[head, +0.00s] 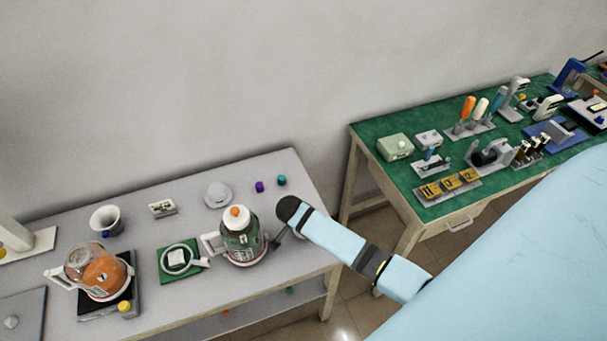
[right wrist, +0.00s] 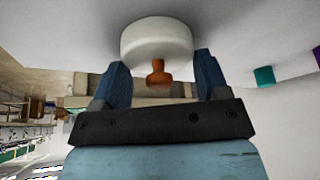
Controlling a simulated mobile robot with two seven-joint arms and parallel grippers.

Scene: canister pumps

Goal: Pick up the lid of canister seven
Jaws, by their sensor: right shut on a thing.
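In the right wrist view my right gripper (right wrist: 157,62) is shut on a round white lid (right wrist: 155,40) with an orange-brown knob (right wrist: 158,74). The fingers are spread wide along the lid's sides, with the knob between them. I cannot tell whether the lid touches the surface. In the head view my right arm (head: 345,243) reaches over the right end of the grey table and hides most of the hand. Just left of it stands a canister with green contents (head: 241,240) and an orange knob on top. Canister numbers are not readable. My left gripper is out of view.
An orange-filled canister (head: 103,271) stands at the left. A pale lid (head: 217,194), a purple cap (head: 259,186) and a teal cap (head: 282,180) lie at the back. A green pad (head: 165,272) sits mid-table. A green bench (head: 375,134) with several tools stands at the right.

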